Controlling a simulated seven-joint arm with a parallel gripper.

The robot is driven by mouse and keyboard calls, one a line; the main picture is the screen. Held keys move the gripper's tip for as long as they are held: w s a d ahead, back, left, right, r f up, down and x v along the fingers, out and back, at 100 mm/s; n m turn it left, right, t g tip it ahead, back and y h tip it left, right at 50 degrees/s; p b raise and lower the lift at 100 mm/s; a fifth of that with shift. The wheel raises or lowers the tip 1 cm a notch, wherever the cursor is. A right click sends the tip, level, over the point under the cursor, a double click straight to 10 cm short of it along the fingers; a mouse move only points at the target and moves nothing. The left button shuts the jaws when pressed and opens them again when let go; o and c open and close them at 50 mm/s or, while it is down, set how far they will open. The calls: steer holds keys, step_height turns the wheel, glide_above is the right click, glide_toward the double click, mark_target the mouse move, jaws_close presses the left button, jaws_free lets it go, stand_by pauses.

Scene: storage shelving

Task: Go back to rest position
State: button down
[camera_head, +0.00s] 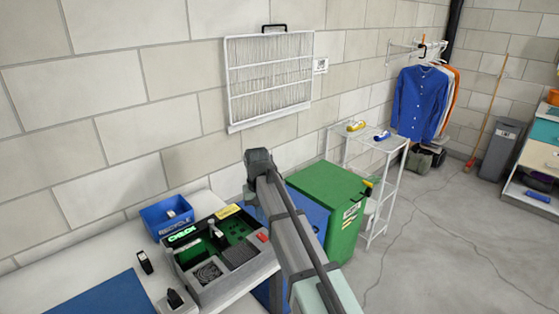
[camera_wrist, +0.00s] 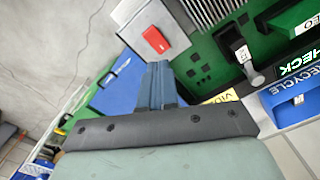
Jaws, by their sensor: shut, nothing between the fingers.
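My gripper (camera_wrist: 158,72) shows in the wrist view with its blue-grey fingers together and nothing between them. It points toward the grey-edged sorting station (camera_head: 205,292) with the green lit CHECK sign (camera_head: 183,234). A small red item (camera_wrist: 159,38) lies on the station's edge beyond the fingertips in the wrist view. A black device with a white label (camera_wrist: 243,55) stands on the green panel to the right of the fingers. In the head view my arm crosses the lower middle, and I cannot make out the fingers there.
The blue RECYCLE bin (camera_head: 160,222) stands behind the station. A small black device (camera_head: 145,262) and a blue mat (camera_head: 108,297) lie on the white table. A green bin (camera_head: 328,200) stands on the floor beside a white rack (camera_head: 392,190). Open floor lies to the right.

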steer(key=s+d+f+n+g, duration=0.15)
steer(key=s+d+f, duration=0.25)
steer(key=d+f, duration=0.45)
steer(key=s+d+f+m+g, duration=0.1)
steer(key=s+d+f, duration=0.35)
steer(key=f, duration=0.35)
steer(key=s+d+f, duration=0.3)
steer(key=s+f, duration=0.2)
steer(key=f, duration=0.3)
steer(key=s+d+f+m+g, duration=0.1)
steer(key=s+d+f, duration=0.25)
steer(key=f, duration=0.45)
steer(key=s+d+f+g, duration=0.1)
steer(key=s+f, duration=0.4)
steer(key=s, duration=0.5)
steer(key=s+d+f+m+g, duration=0.1)
steer(key=s+d+f, duration=0.3)
steer(key=s, duration=0.7)
steer(key=s+d+f+m+g, duration=0.1)
steer(key=s+d+f, duration=0.1)
steer(key=s+f, duration=0.5)
steer(key=s, duration=0.3)
steer(key=shift+s+d, duration=0.15)
steer(key=shift+d, duration=0.2)
steer(key=shift+r+m, duration=0.1)
steer(key=shift+m, duration=0.15)
